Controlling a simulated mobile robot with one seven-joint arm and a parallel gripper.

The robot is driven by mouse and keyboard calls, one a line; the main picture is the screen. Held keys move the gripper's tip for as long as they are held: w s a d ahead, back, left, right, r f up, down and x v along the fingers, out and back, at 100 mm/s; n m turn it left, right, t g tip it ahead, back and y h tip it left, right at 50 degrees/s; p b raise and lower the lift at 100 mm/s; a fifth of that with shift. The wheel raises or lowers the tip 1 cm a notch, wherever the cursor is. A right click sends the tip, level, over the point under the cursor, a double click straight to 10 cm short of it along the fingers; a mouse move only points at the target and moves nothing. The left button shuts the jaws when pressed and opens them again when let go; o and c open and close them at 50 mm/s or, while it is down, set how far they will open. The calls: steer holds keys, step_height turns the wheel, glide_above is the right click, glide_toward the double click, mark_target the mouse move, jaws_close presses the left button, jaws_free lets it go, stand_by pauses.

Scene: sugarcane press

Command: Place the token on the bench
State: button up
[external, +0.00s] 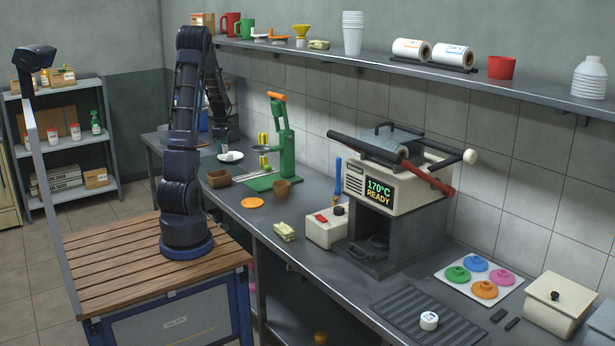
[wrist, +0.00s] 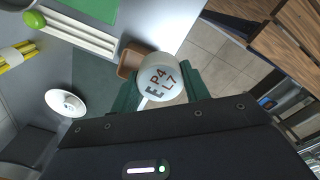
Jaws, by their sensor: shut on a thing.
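A round white token (wrist: 160,78) with red and dark lettering is between the green fingers of my gripper (wrist: 162,92) in the wrist view. My gripper is shut on it, and the token hides part of what lies behind it. In the external view my gripper (external: 222,140) hangs over the far left part of the grey bench (external: 325,262), near a white dish (external: 231,156). The dish also shows in the wrist view (wrist: 66,103), apart from the token.
A brown box (external: 219,178), a brown cup (external: 282,188) and a green press (external: 285,150) stand near my gripper. An orange disc (external: 252,202) lies nearer the bench's front edge. A white lettered round piece (external: 428,320) sits on the ribbed mat (external: 398,306). Bare bench shows between these things.

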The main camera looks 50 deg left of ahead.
steer(key=w+d+m, duration=0.3)
steer(key=w+d, duration=0.3)
steer(key=d, duration=0.3)
steer(key=m, duration=1.4)
glide_above(300, 221)
step_height(300, 221, down, 20)
steer(key=shift+r, duration=0.1)
steer(key=shift+d, duration=0.1)
steer(key=o, duration=1)
steer(key=shift+c, duration=0.2)
